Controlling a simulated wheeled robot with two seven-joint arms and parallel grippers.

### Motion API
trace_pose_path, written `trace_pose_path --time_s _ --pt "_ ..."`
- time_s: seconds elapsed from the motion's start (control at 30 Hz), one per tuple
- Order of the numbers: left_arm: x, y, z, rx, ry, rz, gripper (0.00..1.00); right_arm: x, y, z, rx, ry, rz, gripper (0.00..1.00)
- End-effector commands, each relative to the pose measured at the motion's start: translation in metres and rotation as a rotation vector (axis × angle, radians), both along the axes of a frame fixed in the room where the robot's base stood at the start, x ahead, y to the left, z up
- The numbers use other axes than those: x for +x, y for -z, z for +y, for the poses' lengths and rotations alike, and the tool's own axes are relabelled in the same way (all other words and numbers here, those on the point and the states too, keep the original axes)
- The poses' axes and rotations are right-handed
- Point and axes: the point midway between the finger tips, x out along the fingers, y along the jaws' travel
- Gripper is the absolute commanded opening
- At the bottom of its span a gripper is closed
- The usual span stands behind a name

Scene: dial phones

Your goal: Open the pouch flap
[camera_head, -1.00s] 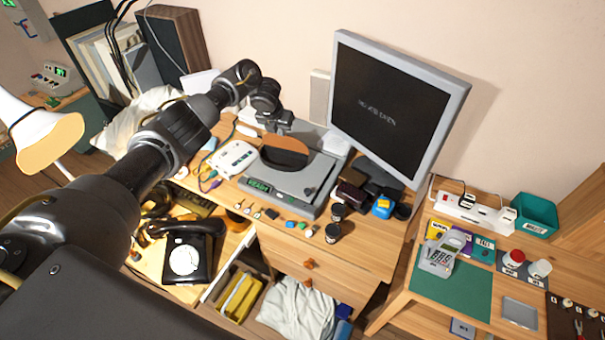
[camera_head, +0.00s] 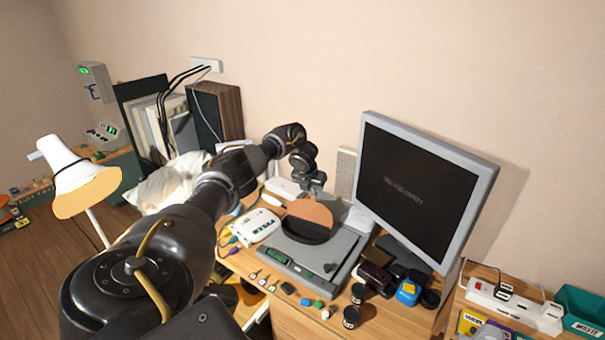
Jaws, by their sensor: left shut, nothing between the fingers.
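A round pouch, black below (camera_head: 306,232) with an orange-brown flap (camera_head: 311,211) above, rests on the grey flat device (camera_head: 336,252) on the desk. The flap's brown face shows over the black part, but I cannot tell how far it is raised. My left gripper (camera_head: 316,190) is shut and empty, pointing down at the pouch's far edge. Its tips are close to the top of the flap, and I cannot tell if they touch it. My right gripper is out of view.
A large monitor (camera_head: 416,190) stands right of the device. A white box with a keypad (camera_head: 253,226) is on the left. Small parts and black jars (camera_head: 352,316) lie along the front. A power strip (camera_head: 512,303) is at the lower right.

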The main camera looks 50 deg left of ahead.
Motion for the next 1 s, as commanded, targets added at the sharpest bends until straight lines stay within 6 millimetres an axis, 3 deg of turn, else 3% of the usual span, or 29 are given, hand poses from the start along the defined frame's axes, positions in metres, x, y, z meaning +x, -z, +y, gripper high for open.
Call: trace_pose_path --time_s 0.53,1.0 --pt "-0.001 0.000 0.002 0.000 -0.002 0.000 0.00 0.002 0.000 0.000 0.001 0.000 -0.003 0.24" --pt "-0.001 -0.016 0.002 0.000 -0.002 0.000 0.00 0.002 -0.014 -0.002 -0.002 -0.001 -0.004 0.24"
